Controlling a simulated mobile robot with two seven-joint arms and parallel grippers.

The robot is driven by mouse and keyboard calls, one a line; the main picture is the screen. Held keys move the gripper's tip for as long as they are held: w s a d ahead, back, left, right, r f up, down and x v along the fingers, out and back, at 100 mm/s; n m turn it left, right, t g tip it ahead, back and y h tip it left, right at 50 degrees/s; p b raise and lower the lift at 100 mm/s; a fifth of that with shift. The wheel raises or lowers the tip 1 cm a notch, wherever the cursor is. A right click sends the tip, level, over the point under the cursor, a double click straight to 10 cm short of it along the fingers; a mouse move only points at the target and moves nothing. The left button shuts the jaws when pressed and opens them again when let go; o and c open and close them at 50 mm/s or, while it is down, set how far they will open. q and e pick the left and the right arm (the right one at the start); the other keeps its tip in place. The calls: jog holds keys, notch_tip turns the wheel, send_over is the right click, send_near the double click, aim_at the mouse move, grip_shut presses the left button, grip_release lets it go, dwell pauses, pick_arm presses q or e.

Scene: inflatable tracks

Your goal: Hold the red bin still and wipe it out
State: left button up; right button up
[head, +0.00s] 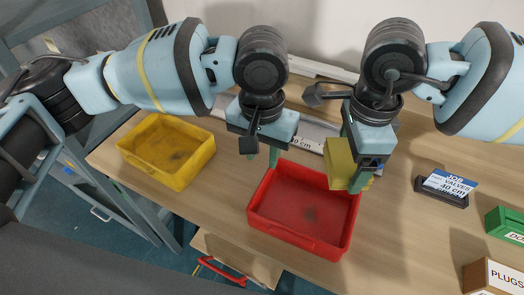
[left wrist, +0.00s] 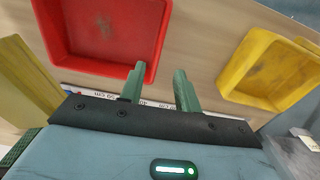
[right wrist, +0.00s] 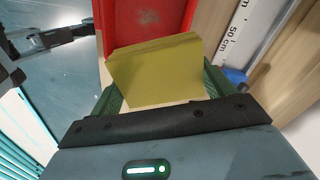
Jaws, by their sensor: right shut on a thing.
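The red bin (head: 298,238) stands on the wooden table with a dark smudge on its floor. It also shows in the left wrist view (left wrist: 159,30) and the right wrist view (right wrist: 188,14). My left gripper (head: 262,154) is open and empty, just behind the bin's back left corner; in the left wrist view its fingers (left wrist: 158,86) are apart near the rim. I cannot tell whether a finger touches it. The sponge (right wrist: 160,75) fills the space between the fingers in the right wrist view.
A yellow bin (head: 165,173) with a dark smudge stands at the left. A marked ruler (head: 310,142) lies along the back. A job card holder (head: 444,186), green box (head: 506,224) and plugs box (head: 492,276) stand at the right. Bare table lies between the bins.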

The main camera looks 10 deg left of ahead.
aim_at(262, 182)
pick_arm(q)
jog(key=shift+s+f, duration=0.1)
jog(key=shift+s, duration=0.05)
notch_tip(262, 182, down, 12)
dwell(0.7)
jog(key=shift+c, duration=0.2)
grip_shut()
